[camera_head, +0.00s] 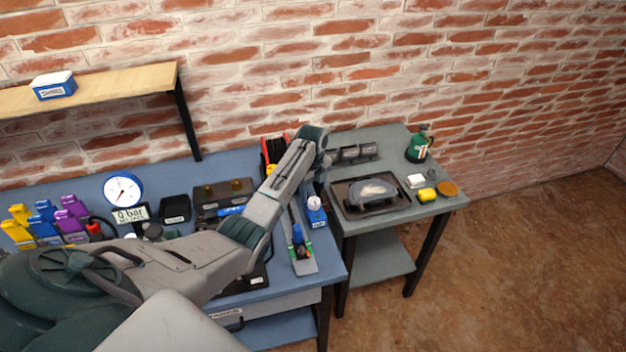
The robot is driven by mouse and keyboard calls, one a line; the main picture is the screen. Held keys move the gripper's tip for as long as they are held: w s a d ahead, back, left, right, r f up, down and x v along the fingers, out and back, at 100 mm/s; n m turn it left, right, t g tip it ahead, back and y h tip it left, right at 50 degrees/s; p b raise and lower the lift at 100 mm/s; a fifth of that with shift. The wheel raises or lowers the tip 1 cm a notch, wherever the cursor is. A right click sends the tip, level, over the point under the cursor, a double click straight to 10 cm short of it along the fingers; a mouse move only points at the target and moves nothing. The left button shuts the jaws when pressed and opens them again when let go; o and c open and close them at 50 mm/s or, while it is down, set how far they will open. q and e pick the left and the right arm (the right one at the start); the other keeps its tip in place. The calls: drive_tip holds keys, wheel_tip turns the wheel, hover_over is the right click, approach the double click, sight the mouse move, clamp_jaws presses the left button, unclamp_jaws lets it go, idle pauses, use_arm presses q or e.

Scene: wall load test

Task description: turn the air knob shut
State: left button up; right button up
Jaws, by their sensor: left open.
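A round blue-rimmed gauge (123,190) stands on the blue workbench at the left, above a small sign (131,215) reading "0 bar". A dark round part (153,231) sits just right of the sign, partly behind my left arm; I cannot tell if it is the air knob. A small red part (94,228) shows left of the sign. My left arm crosses the bench from the lower left, and its wrist is up near the back wall. My left gripper (324,158) is open, barely visible at the wrist and well right of the gauge. My right gripper is out of view.
Yellow, blue and purple holders (45,218) stand at the bench's left. A shelf (110,88) carries a blue box (53,86). A grey tray (303,267) lies at the bench's right. A grey side table (385,147) holds a dark tray (350,210) and a green bottle (418,148).

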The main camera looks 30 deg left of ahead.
sight(313, 200)
use_arm(q)
wheel_tip(313, 200, up, 6)
drive_tip(key=b, duration=0.1)
idle(0.6)
